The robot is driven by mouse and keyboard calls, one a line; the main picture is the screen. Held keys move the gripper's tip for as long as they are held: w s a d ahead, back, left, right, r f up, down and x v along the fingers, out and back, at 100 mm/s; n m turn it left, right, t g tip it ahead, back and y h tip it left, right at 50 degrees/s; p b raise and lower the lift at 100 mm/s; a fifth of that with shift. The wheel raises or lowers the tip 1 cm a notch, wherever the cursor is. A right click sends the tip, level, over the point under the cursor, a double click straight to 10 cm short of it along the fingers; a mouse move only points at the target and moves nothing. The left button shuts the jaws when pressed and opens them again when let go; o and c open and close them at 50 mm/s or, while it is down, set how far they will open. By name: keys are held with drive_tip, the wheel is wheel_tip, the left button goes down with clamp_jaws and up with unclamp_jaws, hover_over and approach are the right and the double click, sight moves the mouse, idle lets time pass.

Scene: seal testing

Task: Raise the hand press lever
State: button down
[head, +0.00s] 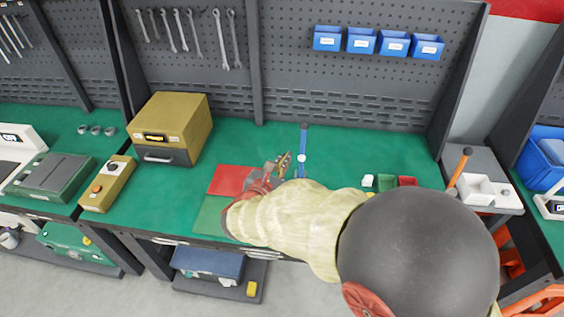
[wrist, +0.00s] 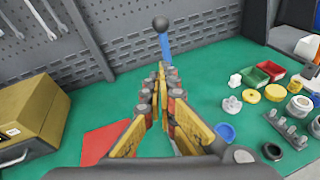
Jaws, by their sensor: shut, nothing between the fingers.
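A blue bar with a dark ball knob (head: 304,126) stands out over the green bench in the head view, just right of my gripper; it looks like the press lever. In the wrist view the dark ball (wrist: 160,23) and its blue bar (wrist: 164,44) show straight beyond my fingertips. My gripper (head: 284,161) is left of the bar in the head view, low over the bench. Its fingers meet at the tips in the wrist view (wrist: 161,68), with nothing between them. The fingers hide the bar's lower end, and my arm hides the press body. Contact with the bar cannot be told.
A red mat (head: 231,179) and a green mat (head: 211,214) lie left of my gripper. A yellow box (head: 182,118) stands farther left. Small bins and loose parts, including a yellow disc (wrist: 251,96), lie on the right. A pegboard (head: 290,60) bounds the back.

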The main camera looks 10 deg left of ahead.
drive_tip(key=w+d+b, duration=0.1)
drive_tip(key=w+d, duration=0.2)
drive_tip(key=w, duration=0.6)
drive_tip(key=shift+r, duration=0.2)
drive_tip(key=shift+w, duration=0.1)
drive_tip(key=w+p, duration=0.1)
drive_tip(key=p, duration=0.1)
drive_tip(key=w+g+p, duration=0.1)
drive_tip(key=w+p, duration=0.1)
drive_tip(key=p, duration=0.1)
drive_tip(key=w+g+p, duration=0.1)
drive_tip(key=w+p, duration=0.1)
drive_tip(key=p, duration=0.1)
drive_tip(key=shift+w+d+r, duration=0.1)
drive_tip(key=shift+w+r, duration=0.15)
drive_tip(key=shift+r, duration=0.1)
